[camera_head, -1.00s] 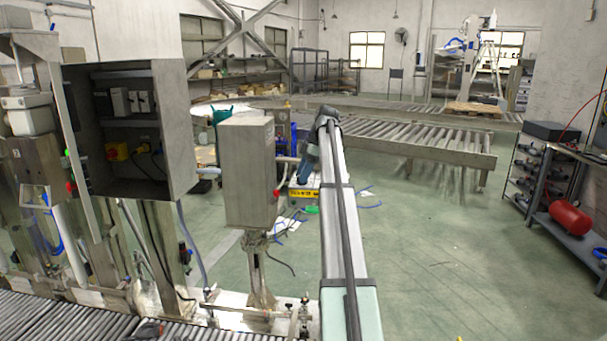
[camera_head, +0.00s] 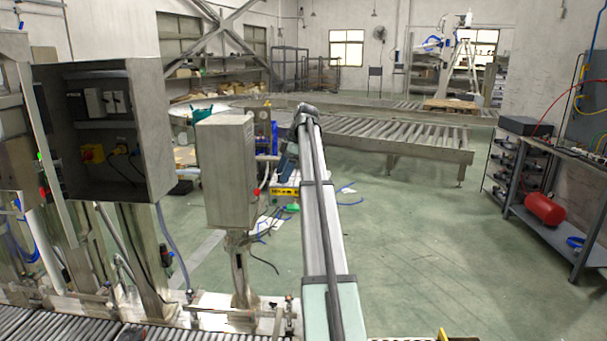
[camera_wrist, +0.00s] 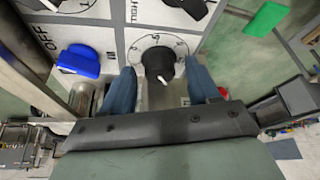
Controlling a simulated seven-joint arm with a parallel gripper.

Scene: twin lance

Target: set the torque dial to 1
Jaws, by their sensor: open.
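In the wrist view, a round black dial (camera_wrist: 158,62) sits on a white plate with a ring of printed marks. A white line on the dial points toward the bottom of the picture, toward my gripper; the numbers are too small to read surely. My gripper (camera_wrist: 160,78) is open, with one blue-grey finger on the left of the dial and the other on its right. I cannot tell whether either finger touches it. In the head view, my arm reaches away from the camera and its far end hides the dial.
A blue knob (camera_wrist: 78,61) beside the word OFF is left of the dial. A black knob (camera_wrist: 190,8) lies above it and a green block (camera_wrist: 265,18) at upper right. In the head view, a grey box (camera_head: 226,170) on a post stands just left of my arm.

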